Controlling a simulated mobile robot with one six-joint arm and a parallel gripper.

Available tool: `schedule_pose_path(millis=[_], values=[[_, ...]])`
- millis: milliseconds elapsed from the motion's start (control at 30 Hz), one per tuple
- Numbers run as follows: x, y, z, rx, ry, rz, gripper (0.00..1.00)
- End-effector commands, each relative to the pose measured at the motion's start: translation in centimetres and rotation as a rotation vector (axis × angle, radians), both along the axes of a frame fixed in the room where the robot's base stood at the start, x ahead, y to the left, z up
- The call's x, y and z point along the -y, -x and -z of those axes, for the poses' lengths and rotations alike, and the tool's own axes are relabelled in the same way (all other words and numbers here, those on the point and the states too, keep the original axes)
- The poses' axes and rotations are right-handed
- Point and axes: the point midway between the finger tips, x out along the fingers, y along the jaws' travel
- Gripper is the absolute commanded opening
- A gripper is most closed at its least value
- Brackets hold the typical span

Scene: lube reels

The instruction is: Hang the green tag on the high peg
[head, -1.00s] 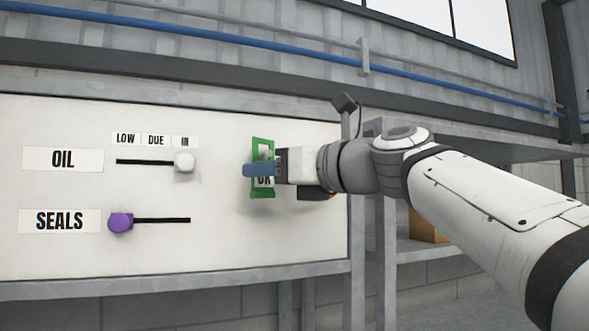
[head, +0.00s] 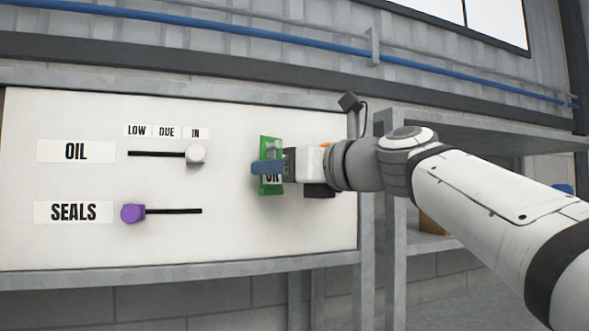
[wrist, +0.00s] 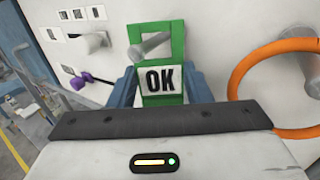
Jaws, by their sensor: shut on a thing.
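The green tag (head: 277,187) is upright close to the white board, right of the sliders; its white label reads OK in the wrist view (wrist: 161,98). My gripper (head: 268,168) is shut on the tag, with a blue finger on either side of it in the wrist view (wrist: 160,88). A grey peg (wrist: 150,46) shows in the tag's upper opening and appears to pass through it. The peg also shows in the head view (head: 273,147). I cannot tell how far along the peg the tag sits. No second peg is clearly visible.
The board (head: 80,115) carries an OIL slider with a white knob (head: 196,154) and a SEALS slider with a purple knob (head: 132,213). An orange ring (wrist: 236,82) is close at the right in the wrist view. Grey shelving (head: 392,220) stands right of the board.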

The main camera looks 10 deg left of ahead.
Motion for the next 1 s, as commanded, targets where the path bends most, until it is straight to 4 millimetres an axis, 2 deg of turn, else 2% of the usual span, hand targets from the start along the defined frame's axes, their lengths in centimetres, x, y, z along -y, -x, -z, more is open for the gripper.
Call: schedule_pose_path(millis=[33,333,667,1000], values=[[0.0,0.0,0.0,0.000,0.000,0.000,0.47],[0.0,0.0,0.0,0.000,0.000,0.001,0.70],[0.4,0.1,0.0,0.001,0.000,0.003,0.70],[5.0,2.6,0.2,0.003,0.001,0.007,0.70]])
